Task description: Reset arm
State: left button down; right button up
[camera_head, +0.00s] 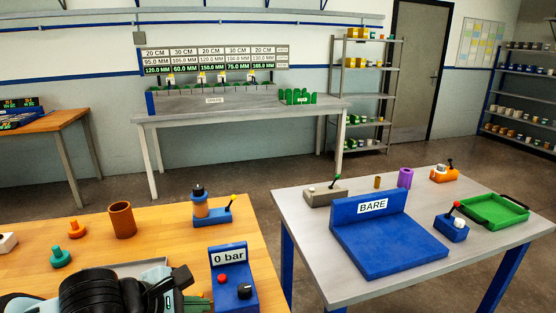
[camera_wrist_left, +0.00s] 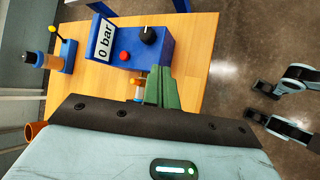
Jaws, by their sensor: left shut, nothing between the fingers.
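My left arm enters at the bottom left of the head view. Its left gripper (camera_head: 197,303) is low over the wooden table, just left of the blue box reading "0 bar" (camera_head: 232,282). In the left wrist view the green fingers (camera_wrist_left: 163,90) are shut together with nothing between them. There the blue box (camera_wrist_left: 135,45) with a red button and black knob lies just beyond the fingertips. A small orange and white piece (camera_wrist_left: 139,85) shows beside the fingers, partly hidden.
The wooden table (camera_head: 160,235) also holds a brown cup (camera_head: 122,220), an orange piece (camera_head: 77,229), a teal piece (camera_head: 60,257) and a blue stand (camera_head: 212,214). A grey table (camera_head: 300,240) at right carries a blue "BARE" fixture (camera_head: 390,250) and a green tray (camera_head: 494,211). A floor gap separates the tables.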

pick_arm(q)
jog(key=s+d+n+g+h, duration=0.4)
jog(key=s+d+n+h, duration=0.4)
jog(key=s+d+h, duration=0.35)
jog(key=w+a+f+n+t+y+p, duration=0.1)
jog(key=a+f+n+t+y, duration=0.5)
jog(key=n, duration=0.8)
jog(key=w+a+f+n+t+y+p, duration=0.15)
jog(key=a+f+n+t, duration=0.45)
jog(key=n, duration=0.9)
jog(key=s+a+f+n+g+y, duration=0.2)
jog(key=s+f+n, duration=0.4)
jog(key=s+f, duration=0.3)
jog(key=s+a+f+n+g+y, duration=0.3)
jog(key=s+f+n, duration=0.4)
jog(key=s+f, duration=0.3)
jog(key=g+y, duration=0.1)
jog(key=y, duration=0.1)
jog(key=shift+s+a+f+n+y, duration=0.2)
jog(key=shift+f+n+y, duration=0.1)
pick_arm(e)
jog(key=r, duration=0.1)
jog(key=w+r, duration=0.1)
jog(key=shift+r+t, duration=0.3)
jog(key=shift+r, duration=0.05)
